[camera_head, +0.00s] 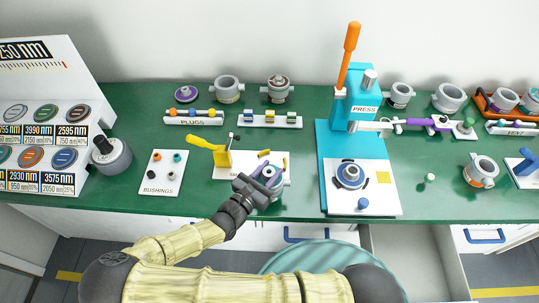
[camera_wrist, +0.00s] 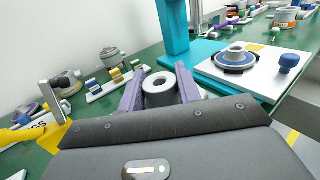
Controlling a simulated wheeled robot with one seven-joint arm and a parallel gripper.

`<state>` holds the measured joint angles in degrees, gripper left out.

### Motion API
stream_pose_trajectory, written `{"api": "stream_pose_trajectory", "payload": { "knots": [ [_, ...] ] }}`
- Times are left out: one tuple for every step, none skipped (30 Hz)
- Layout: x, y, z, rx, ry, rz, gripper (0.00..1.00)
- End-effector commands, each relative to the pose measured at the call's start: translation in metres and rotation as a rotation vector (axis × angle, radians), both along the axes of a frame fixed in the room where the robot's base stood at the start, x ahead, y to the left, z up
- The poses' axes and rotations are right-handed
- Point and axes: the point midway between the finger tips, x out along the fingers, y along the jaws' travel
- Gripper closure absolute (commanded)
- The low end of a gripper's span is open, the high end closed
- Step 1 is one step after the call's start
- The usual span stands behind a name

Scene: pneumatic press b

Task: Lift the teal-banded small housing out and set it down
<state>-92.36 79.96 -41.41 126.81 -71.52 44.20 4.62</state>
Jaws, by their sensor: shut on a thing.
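My gripper (camera_head: 268,176) is shut on a small grey cylindrical housing at the right end of the white fixture board (camera_head: 230,172). In the wrist view my gripper (camera_wrist: 160,92) has its two purple fingers on either side of the housing (camera_wrist: 159,99), which has a round dark hole in its top. The housing looks upright. Whether its underside touches the board or bench is hidden.
The yellow toggle clamp (camera_head: 217,155) stands just left of my gripper. The blue press (camera_head: 350,125) with its orange lever (camera_head: 348,55) stands to the right. The plugs rack (camera_head: 193,118) and several housings are behind. Green bench between bushings board (camera_head: 162,172) and fixture is clear.

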Motion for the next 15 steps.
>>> {"api": "stream_pose_trajectory", "payload": {
  "knots": [
    [-0.003, 0.000, 0.002, -0.002, -0.002, 0.000, 1.00],
    [-0.005, 0.000, 0.002, -0.001, -0.003, 0.000, 1.00],
    [-0.007, 0.000, 0.002, -0.002, -0.002, 0.000, 1.00],
    [-0.009, 0.000, 0.002, -0.001, -0.002, 0.000, 1.00],
    [-0.011, 0.000, 0.002, -0.001, -0.002, 0.000, 1.00],
    [-0.013, 0.000, 0.002, -0.001, -0.002, 0.000, 1.00],
    [-0.015, 0.000, 0.002, -0.001, -0.002, 0.000, 1.00],
    [-0.017, 0.000, 0.002, -0.002, -0.002, 0.000, 1.00],
    [-0.020, 0.001, 0.002, -0.001, -0.003, 0.000, 1.00],
    [-0.021, 0.001, 0.002, -0.001, -0.003, 0.000, 1.00],
    [-0.023, 0.001, 0.002, 0.000, -0.004, 0.000, 1.00],
    [-0.026, 0.001, 0.002, -0.001, -0.003, 0.000, 1.00],
    [-0.027, 0.001, 0.002, -0.001, -0.003, 0.000, 1.00],
    [-0.029, 0.001, 0.002, -0.001, -0.003, 0.000, 1.00],
    [-0.032, 0.001, 0.002, 0.000, -0.002, 0.000, 1.00]
  ]
}}
